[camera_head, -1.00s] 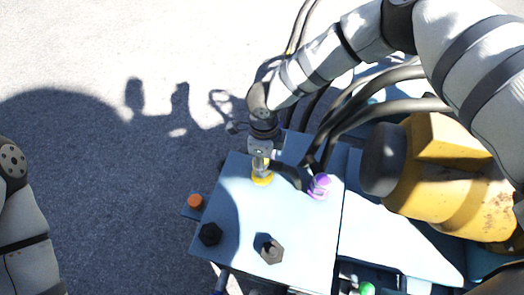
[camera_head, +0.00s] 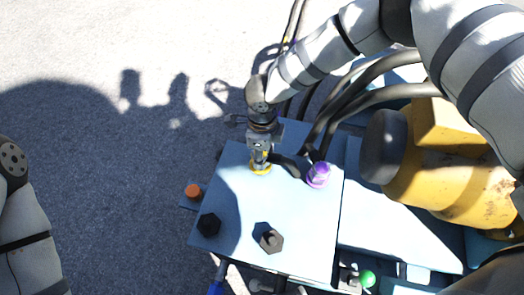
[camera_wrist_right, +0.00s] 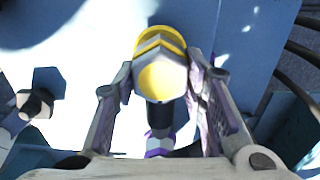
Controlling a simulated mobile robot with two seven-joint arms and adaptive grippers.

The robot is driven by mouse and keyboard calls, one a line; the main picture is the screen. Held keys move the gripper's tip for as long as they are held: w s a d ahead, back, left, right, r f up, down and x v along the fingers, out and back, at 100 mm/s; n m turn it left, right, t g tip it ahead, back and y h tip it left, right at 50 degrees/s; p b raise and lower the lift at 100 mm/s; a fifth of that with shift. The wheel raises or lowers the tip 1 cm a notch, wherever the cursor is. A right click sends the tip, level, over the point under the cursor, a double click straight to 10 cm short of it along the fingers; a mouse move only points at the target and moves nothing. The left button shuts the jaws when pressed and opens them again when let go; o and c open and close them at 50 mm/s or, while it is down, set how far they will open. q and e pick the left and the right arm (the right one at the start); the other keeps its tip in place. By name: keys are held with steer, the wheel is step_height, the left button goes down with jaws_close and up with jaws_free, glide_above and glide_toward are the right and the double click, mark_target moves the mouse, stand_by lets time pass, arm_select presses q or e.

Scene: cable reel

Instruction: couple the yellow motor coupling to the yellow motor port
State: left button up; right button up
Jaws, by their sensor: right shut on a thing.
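The yellow motor coupling (camera_wrist_right: 163,78) is a hex-faced yellow piece with a dark hose, between the fingers of my right gripper (camera_wrist_right: 163,95) in the right wrist view. In the head view my right gripper (camera_head: 260,158) points down, shut on the coupling, at the upper left of the pale blue plate (camera_head: 235,215). A yellow ring (camera_head: 261,169), seemingly the yellow motor port, shows right below the fingers. The coupling is over or on it; I cannot tell whether it is fully seated. My left gripper is out of view.
A purple coupling (camera_head: 318,175) stands on the plate to the right. An orange cap (camera_head: 193,191), a black hex fitting (camera_head: 209,224) and a grey-brown hex fitting (camera_head: 271,240) sit left and front. Thick black hoses (camera_head: 365,75) and a yellow motor (camera_head: 430,185) crowd the right.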

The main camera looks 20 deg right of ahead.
steer(key=shift+f, duration=0.25)
steer(key=o, duration=1.4)
steer(key=shift+c, duration=0.2)
steer(key=shift+r, duration=0.1)
step_height(320, 180, up, 12)
